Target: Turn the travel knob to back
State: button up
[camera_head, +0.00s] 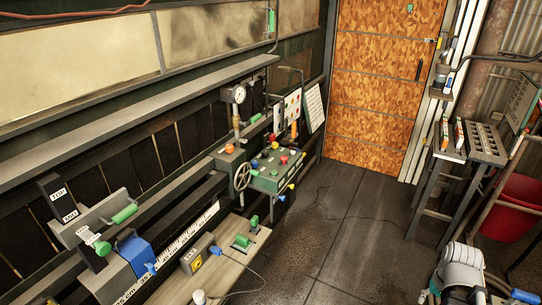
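A green control panel (275,170) stands on the bench left of the middle, with several small coloured knobs and buttons on its top and front. Orange, red, blue and yellow ones show. Their labels are too small to read, so I cannot tell which is the travel knob or where it points. A spoked handwheel (242,176) sits at the panel's left end. Part of my arm (461,268) shows at the bottom right, well away from the panel. I cannot make out my gripper's fingers.
A pressure gauge (233,94) stands on a pipe behind the panel. A yellow-grey box (195,254) and a green-handled part (245,241) are on the front bench. A rack table (484,143) and red bin (510,208) stand right. The floor (345,220) between is mostly clear, with a thin cable.

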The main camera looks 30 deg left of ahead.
aim_at(254, 164)
jog(key=u, duration=0.05)
jog(key=i, duration=0.75)
jog(key=u, duration=0.45)
jog(key=i, duration=0.6)
jog(key=u, duration=0.85)
jog(key=i, duration=0.5)
jog(key=u, duration=0.35)
jog(key=k, duration=0.55)
jog(key=u, duration=0.15)
jog(key=i, duration=0.6)
